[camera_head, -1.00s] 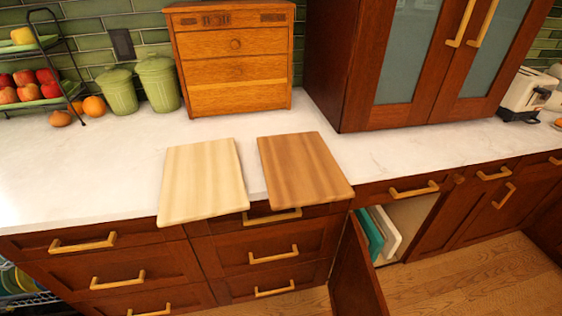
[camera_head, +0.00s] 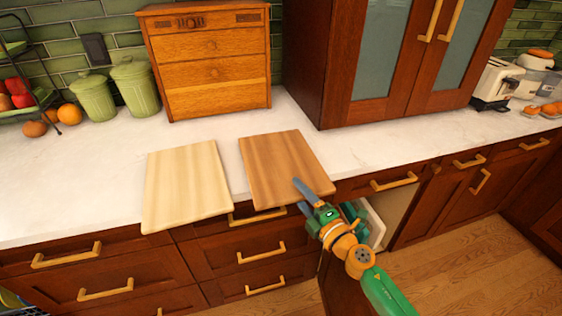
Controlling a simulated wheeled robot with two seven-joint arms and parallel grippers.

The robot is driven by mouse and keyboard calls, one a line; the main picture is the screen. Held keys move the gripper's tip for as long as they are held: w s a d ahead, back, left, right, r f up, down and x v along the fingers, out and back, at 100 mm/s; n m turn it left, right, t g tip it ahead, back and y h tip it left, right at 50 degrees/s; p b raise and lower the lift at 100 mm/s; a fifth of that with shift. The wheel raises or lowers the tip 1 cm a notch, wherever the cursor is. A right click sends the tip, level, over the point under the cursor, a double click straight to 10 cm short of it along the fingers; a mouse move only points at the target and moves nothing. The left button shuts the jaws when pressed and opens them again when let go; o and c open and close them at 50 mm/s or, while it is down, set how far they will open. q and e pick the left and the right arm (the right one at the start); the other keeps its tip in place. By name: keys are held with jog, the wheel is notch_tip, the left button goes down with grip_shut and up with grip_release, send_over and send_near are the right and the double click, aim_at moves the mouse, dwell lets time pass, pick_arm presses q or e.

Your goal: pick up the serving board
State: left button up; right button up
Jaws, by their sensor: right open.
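Two flat wooden boards lie on the white counter, both reaching over its front edge. The light one (camera_head: 187,187) is on the left and the darker brown one (camera_head: 280,167) is on the right. Which of them is the serving board I cannot tell. My right gripper (camera_head: 299,196) is at the front right corner of the brown board. Its jaws are open, with a finger showing against the board's front edge. Whether it touches the board is not clear. My left gripper is not in view.
A wooden drawer box (camera_head: 213,70) and green canisters (camera_head: 135,85) stand behind the boards. A tall cabinet (camera_head: 350,80) rises at the right. Below the counter, a cabinet compartment stands open with a white panel (camera_head: 375,228) inside. The counter left of the boards is clear.

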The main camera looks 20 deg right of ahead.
jog(key=shift+x, duration=1.2)
jog(key=shift+s, duration=0.15)
grip_shut()
